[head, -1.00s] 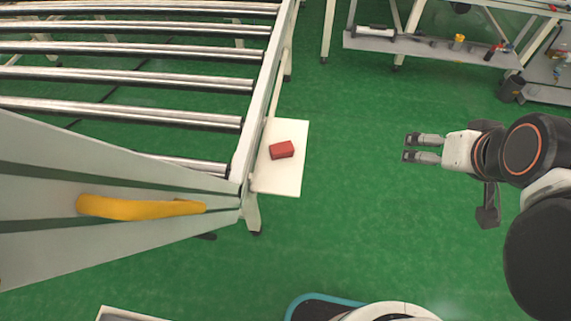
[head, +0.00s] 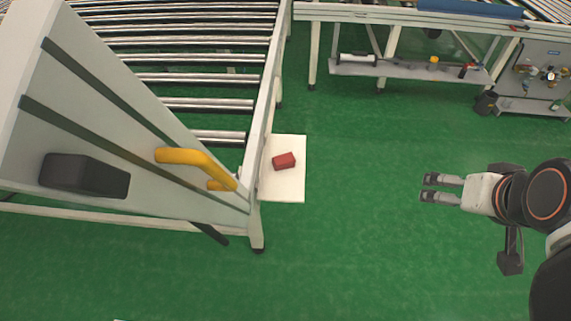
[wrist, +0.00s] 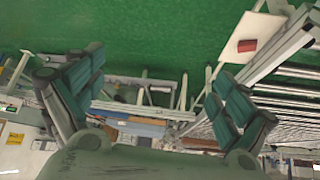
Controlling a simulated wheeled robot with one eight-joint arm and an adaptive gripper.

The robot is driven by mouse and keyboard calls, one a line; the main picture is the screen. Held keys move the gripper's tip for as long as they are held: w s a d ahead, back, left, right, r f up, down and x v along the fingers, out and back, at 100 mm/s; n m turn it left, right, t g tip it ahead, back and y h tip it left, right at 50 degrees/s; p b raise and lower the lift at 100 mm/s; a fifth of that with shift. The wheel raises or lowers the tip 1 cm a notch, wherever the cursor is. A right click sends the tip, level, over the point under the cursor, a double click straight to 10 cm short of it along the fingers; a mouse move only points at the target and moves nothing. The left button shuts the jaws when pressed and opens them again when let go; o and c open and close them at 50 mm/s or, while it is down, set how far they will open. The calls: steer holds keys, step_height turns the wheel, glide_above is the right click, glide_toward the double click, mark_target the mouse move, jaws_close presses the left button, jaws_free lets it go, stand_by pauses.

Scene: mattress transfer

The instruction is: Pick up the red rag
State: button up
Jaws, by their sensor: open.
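The red rag (head: 284,161) is a small folded block lying on a white shelf board (head: 283,190) fixed beside the roller conveyor frame. It also shows in the wrist view (wrist: 247,45), at the upper right on the board. My gripper (head: 428,188) is open and empty, to the right of the rag and well apart from it, over the green floor. In the wrist view its two fingers (wrist: 158,85) are spread wide with nothing between them.
A roller conveyor (head: 200,104) stands behind and left of the board. A large pale panel with a yellow handle (head: 197,160) rises at the left. A workbench with a lower shelf (head: 400,69) stands at the back right. Green floor between board and gripper is clear.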

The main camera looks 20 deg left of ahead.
steer(key=w+a+n+y+b, duration=0.1)
steer(key=w+a, duration=0.2)
steer(key=w, duration=0.5)
steer(key=w+a+n, duration=0.1)
steer(key=w+a, duration=0.3)
steer(key=w, duration=0.4)
steer(key=w+a+f+y, duration=0.1)
steer(key=w+a+f, duration=0.25)
steer(key=w, duration=0.45)
steer(key=n+g, duration=0.4)
steer(key=n, duration=0.1)
glide_above(283, 158)
steer(key=s+d, duration=0.2)
steer(key=f, duration=3.1)
steer(key=shift+a+b, duration=0.25)
steer(key=shift+b, duration=0.15)
steer(key=shift+b+x, duration=1.4)
steer(key=shift+x, duration=1.6)
steer(key=shift+r+t+y, duration=0.1)
steer(key=shift+t+y, duration=0.2)
steer(key=c, duration=1.2)
